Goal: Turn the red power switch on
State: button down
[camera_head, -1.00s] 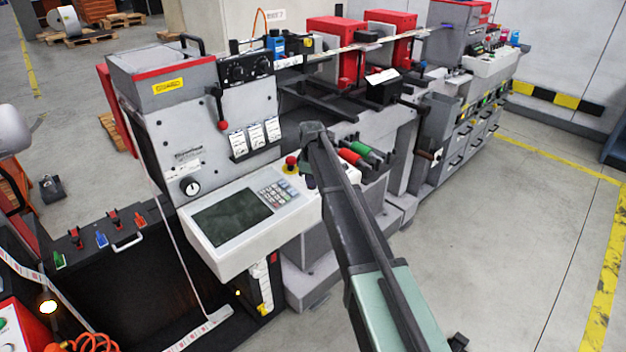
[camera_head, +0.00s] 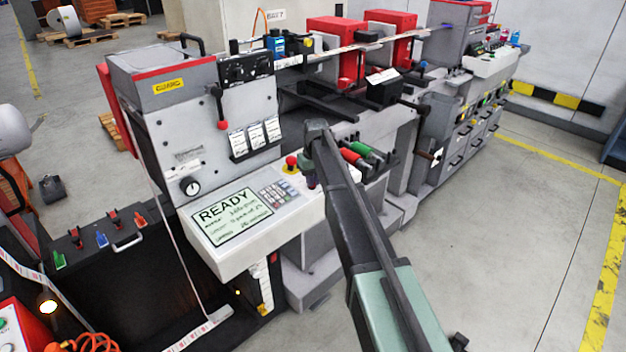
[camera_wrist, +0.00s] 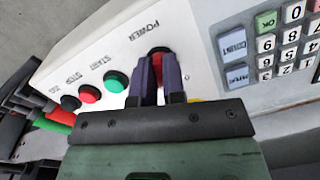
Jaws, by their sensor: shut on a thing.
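The red power switch (camera_wrist: 157,53) sits on the white control panel (camera_wrist: 195,30), by the word POWER in the wrist view. My gripper (camera_wrist: 160,72) is at the switch, its two dark fingers shut on it, and they hide part of it. In the head view, my gripper (camera_head: 311,182) is at the right end of the panel, where my arm hides the switch. The panel's screen (camera_head: 232,215) is lit and reads READY.
A green start button (camera_wrist: 115,81), a red stop button (camera_wrist: 90,94) and a dark button (camera_wrist: 70,103) lie left of the switch. A keypad (camera_wrist: 287,40) lies to the right. A red emergency button (camera_head: 291,161) stands near my gripper. Red and green rollers (camera_head: 362,155) lie beyond.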

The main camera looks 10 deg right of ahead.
jog(key=shift+m, duration=0.6)
jog(key=c, duration=1.2)
grip_release()
jog(key=shift+r, duration=0.1)
notch_tip(320, 180, up, 11)
jog(key=p, duration=1.1)
jog(key=shift+d, duration=0.35)
jog(key=shift+f, duration=0.2)
